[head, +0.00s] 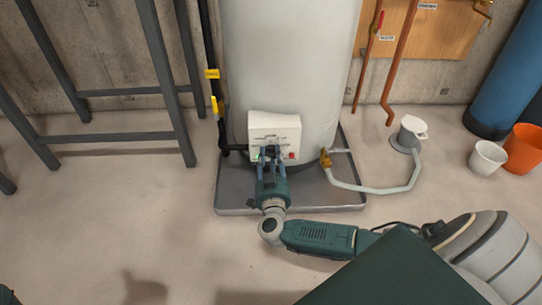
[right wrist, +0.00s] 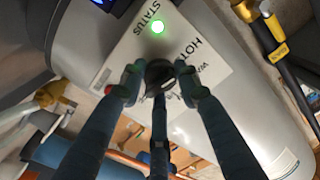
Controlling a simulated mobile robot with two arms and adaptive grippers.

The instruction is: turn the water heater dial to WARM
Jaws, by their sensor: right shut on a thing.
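The white water heater (head: 290,60) stands upright with a white control box (head: 288,122) low on its front. My right gripper (head: 271,153) is at the front of this box. The printed words HOT and part of WARM show beside the dial, and a green light glows by the word STATUS. The fingers partly hide the dial, and I cannot tell where its pointer stands. My left gripper is not in view.
The heater stands in a grey drip tray (head: 340,198). A red button (head: 291,155) sits at the box's lower right. A pale hose (head: 375,189) runs from a brass valve (head: 325,159) to a floor drain (head: 408,133). A dark metal frame (head: 165,75) stands left; buckets (head: 488,158) stand right.

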